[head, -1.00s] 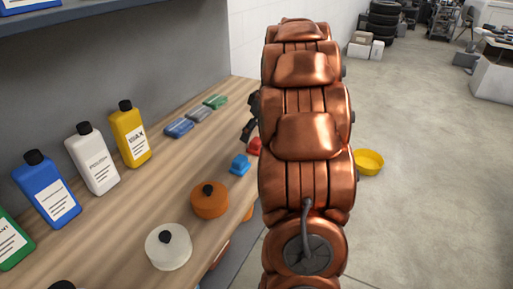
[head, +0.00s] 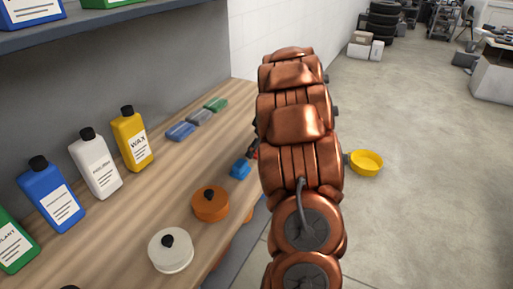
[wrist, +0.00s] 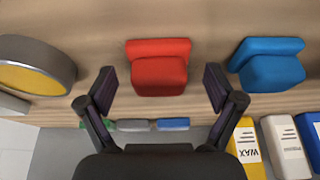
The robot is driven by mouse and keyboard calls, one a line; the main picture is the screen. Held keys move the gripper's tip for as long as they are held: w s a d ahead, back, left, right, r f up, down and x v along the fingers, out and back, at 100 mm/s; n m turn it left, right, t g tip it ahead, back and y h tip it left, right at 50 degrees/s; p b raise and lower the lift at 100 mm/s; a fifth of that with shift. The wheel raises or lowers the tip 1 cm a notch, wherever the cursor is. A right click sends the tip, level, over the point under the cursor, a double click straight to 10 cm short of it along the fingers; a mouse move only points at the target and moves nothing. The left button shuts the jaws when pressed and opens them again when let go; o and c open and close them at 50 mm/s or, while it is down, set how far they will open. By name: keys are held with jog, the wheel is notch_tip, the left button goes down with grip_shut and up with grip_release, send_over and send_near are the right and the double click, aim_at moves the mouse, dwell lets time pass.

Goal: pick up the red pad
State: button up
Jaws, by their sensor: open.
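The red pad (wrist: 159,72) lies on the wooden shelf top in the wrist view, near the middle and just beyond my fingertips. My gripper (wrist: 160,88) is open, with one finger to the left and one to the right of the pad's near part. Nothing is held between the fingers. In the head view my copper arm hides most of the gripper and nearly all of the red pad.
A blue pad (head: 240,169) sits close beside the red one; it also shows in the wrist view (wrist: 270,65). A round grey tin with a yellow face (wrist: 35,68) is on the other side. Orange (head: 210,204) and white (head: 171,250) round containers and several bottles stand on the wooden top (head: 150,200).

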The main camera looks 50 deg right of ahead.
jog(key=shift+f, duration=0.15)
jog(key=c, duration=1.2)
jog(key=shift+c, duration=0.2)
jog(key=shift+w+r+b, duration=0.1)
jog(key=shift+r+b, duration=0.65)
jog(key=shift+r, duration=0.95)
jog(key=s+a+r+b, duration=0.1)
jog(key=s+b, duration=0.1)
jog(key=s, duration=0.6)
jog(key=s+a+b, duration=0.2)
jog(key=s, duration=0.5)
jog(key=shift+s+a+r, duration=0.3)
jog(key=shift+s+r, duration=0.05)
